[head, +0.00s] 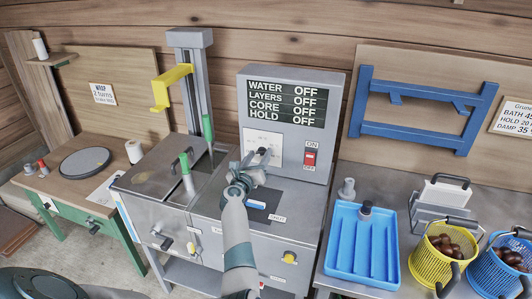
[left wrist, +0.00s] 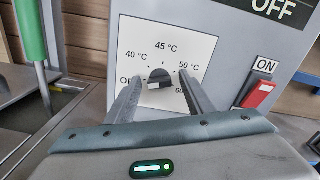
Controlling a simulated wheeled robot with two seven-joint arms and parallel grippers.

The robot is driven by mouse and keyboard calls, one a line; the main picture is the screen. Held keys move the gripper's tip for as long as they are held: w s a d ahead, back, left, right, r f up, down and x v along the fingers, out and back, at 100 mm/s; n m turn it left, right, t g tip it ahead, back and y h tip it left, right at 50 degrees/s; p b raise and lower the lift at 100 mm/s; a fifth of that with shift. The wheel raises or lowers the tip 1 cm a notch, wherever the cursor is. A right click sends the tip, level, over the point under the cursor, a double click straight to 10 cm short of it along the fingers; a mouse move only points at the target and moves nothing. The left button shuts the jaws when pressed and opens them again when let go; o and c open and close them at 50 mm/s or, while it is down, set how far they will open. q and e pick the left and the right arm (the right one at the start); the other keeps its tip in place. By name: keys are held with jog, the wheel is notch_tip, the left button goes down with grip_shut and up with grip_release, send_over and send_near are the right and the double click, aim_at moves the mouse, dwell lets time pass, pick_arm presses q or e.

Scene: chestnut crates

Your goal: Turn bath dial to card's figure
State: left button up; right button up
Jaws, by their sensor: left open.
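The bath dial (left wrist: 159,76) is a dark round knob on a white plate (left wrist: 182,45) marked OFF, 40, 45, 50 and 60 °C. A pale mark shows at its lower left; I cannot tell exactly which figure it points to. My left gripper (left wrist: 160,88) is open, with one finger on each side of the dial; contact cannot be told. In the head view the left gripper (head: 255,163) is in front of the control panel (head: 293,145) and partly hides the dial. A card (head: 513,117) at the right edge, partly cut off, reads BATH 45. The right gripper is not in view.
A red ON/OFF switch (head: 310,157) is right of the dial. The display (head: 286,103) reads OFF on every line. A green-handled tool (head: 187,172) stands left of my arm. A blue tray (head: 362,247) and yellow basket (head: 443,258) are at right.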

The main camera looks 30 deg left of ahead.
pick_arm(q)
jog(key=shift+w+a, duration=0.1)
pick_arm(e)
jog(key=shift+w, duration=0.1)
pick_arm(q)
jog(key=shift+r, duration=0.1)
jog(key=shift+c, duration=0.9)
jog(key=c, duration=0.9)
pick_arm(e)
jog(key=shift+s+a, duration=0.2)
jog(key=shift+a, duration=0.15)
